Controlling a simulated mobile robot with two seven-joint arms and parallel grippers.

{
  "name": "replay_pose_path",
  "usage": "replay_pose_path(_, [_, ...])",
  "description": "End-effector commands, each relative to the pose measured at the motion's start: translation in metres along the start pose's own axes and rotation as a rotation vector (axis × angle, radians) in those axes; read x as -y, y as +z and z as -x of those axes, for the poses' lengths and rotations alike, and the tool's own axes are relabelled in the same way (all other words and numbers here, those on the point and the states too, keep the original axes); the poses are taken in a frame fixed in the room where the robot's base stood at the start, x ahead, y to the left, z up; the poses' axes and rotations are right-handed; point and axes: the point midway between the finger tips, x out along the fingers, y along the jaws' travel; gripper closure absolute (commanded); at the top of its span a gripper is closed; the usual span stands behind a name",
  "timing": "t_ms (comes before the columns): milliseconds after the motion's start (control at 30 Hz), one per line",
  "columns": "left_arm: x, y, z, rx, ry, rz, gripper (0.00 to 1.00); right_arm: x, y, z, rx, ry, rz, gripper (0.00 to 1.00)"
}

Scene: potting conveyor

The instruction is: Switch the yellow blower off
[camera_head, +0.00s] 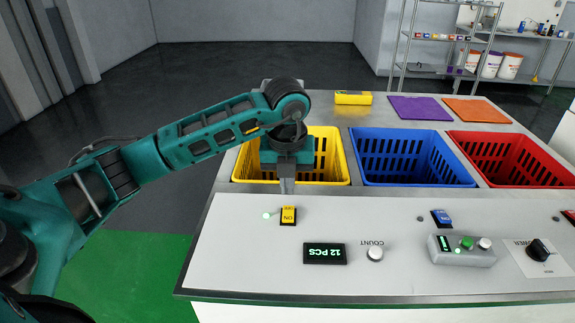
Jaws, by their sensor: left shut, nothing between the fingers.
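The yellow switch (288,215) is on the white panel in front of the yellow crate. A small green light (266,216) glows just to its left. My left gripper (287,189) points down just behind the yellow switch. It is shut and empty; in this view I cannot tell whether its tips touch the panel. A yellow box-shaped unit (353,98) stands at the back edge behind the crates; I cannot tell for sure that it is the blower. My right gripper is not in view.
Yellow (338,160), blue (405,178) and red (520,178) crates sit behind the panel. A blue switch (441,217), a display (325,254) reading 12 PCS, a COUNT button (375,254), a grey button box (460,258) and a black knob (541,250) are on the panel.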

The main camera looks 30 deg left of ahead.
Motion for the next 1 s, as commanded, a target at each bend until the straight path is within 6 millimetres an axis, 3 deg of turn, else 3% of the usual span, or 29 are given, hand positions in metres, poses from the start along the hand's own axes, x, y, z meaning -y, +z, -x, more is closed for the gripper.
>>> replay_pose_path(100, [0.0, -0.001, -0.026, -0.004, 0.002, 0.0, 1.0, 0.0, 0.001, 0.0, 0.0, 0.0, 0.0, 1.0])
replay_pose_path(333, [0.001, -0.001, -0.054, -0.002, 0.0, -0.001, 1.0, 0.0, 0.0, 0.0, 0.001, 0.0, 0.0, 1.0])
replay_pose_path(833, [0.0, 0.0, -0.061, -0.006, -0.001, 0.0, 1.0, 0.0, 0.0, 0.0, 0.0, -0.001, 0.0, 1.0])
replay_pose_path(1000, [0.001, -0.001, -0.067, -0.091, 0.0, 0.002, 1.0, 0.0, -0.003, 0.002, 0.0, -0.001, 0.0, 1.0])
